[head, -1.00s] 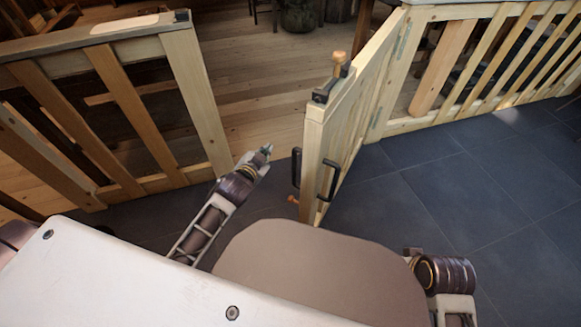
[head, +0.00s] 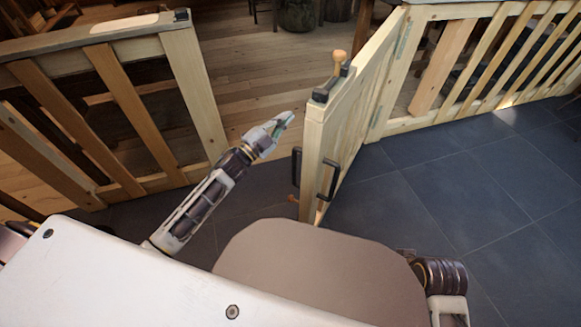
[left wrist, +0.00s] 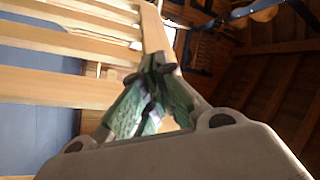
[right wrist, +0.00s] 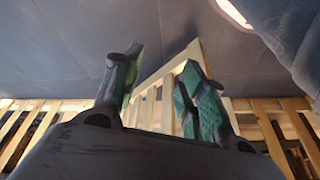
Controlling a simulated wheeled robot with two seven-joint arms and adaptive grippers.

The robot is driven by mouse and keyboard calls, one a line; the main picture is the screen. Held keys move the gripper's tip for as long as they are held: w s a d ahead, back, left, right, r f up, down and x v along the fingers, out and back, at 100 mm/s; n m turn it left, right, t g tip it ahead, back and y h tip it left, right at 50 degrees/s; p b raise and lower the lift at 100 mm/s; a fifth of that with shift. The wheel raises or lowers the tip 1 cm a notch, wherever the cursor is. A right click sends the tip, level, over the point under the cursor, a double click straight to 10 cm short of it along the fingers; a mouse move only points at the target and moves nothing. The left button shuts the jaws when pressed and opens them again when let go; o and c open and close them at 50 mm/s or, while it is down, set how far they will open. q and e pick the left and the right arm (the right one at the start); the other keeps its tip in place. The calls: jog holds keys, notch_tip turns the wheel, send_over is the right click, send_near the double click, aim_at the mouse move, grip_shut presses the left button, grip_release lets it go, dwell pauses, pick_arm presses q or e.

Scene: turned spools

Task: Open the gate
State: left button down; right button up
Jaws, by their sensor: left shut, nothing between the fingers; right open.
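The pale wooden gate (head: 350,110) stands ajar in the head view, hinged at its right end to the fence. A black latch (head: 322,95) with a wooden knob (head: 339,57) sits on top of its free end. A black handle (head: 328,180) is on its near face. My left gripper (head: 290,117) is shut and empty, just left of the gate's free end, apart from it. It shows shut in the left wrist view (left wrist: 157,85) too. My right gripper (right wrist: 160,85) is open in the right wrist view, with gate slats visible beyond its fingers; nothing is held.
A fixed fence section with a post (head: 195,90) stands at left, with a gap between it and the gate. Another fence (head: 480,60) runs right from the hinge. Dark tiled floor (head: 450,190) at right is clear. Wooden floor lies beyond the gap.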

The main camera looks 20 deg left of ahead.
pick_arm(q)
jog(key=s+a+f+m+g+h, duration=0.1)
jog(key=s+a+m+g+h, duration=0.2)
jog(key=s+m+g, duration=0.3)
jog(key=s+a+f+m+g+h, duration=0.2)
jog(key=s+a+m+g+h, duration=0.2)
jog(key=m+g, duration=1.2)
jog(key=shift+s+f+g+h, duration=0.25)
jog(key=shift+s+g, duration=0.25)
jog(key=shift+s, duration=0.55)
pick_arm(e)
jog(key=a, duration=0.1)
jog(key=a+f, duration=0.1)
jog(key=shift+s+a+f+y, duration=0.3)
jog(key=shift+a+f+y, duration=0.05)
jog(key=shift+a+y, duration=0.05)
pick_arm(q)
jog(key=shift+d, duration=0.1)
jog(key=b+x, duration=0.1)
jog(key=x, duration=1.3)
pick_arm(e)
jog(key=x, duration=0.3)
jog(key=shift+s+a+f, duration=0.2)
jog(key=shift+s+f, duration=0.1)
jog(key=shift+f, duration=0.05)
pick_arm(q)
jog(key=shift+w+r, duration=0.1)
jog(key=shift+r, duration=0.05)
